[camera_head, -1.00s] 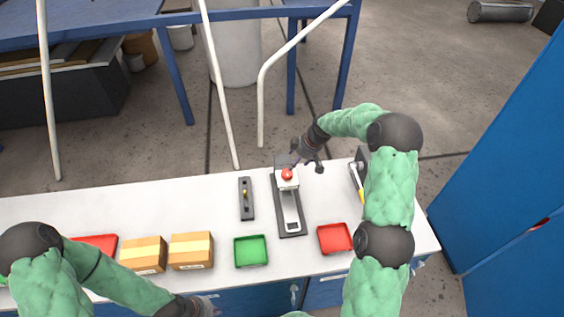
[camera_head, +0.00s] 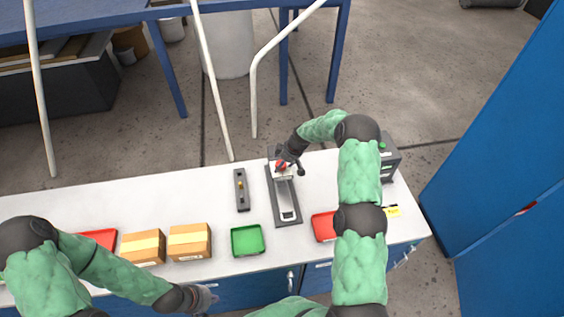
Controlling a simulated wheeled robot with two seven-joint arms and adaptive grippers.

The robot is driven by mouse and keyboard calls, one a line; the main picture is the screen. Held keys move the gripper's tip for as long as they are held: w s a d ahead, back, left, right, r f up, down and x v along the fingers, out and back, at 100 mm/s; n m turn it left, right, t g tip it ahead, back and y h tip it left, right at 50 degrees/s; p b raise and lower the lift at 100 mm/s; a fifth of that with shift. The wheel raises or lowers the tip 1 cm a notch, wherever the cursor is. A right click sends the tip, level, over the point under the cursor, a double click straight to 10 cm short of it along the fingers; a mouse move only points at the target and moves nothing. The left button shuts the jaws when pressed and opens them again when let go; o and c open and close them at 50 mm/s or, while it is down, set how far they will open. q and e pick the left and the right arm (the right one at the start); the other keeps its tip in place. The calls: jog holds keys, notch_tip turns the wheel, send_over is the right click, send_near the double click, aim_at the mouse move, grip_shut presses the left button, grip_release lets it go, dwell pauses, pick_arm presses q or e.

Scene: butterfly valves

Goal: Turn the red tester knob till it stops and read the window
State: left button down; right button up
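A green tray (camera_head: 247,240), a red tray (camera_head: 323,227) and cardboard boxes (camera_head: 189,242) line the front. A dark box with a green button (camera_head: 388,158) stands behind my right arm.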

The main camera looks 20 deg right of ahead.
jog(key=shift+c, duration=0.2)
jog(key=shift+f, duration=0.1)
jog(key=c, duration=1)
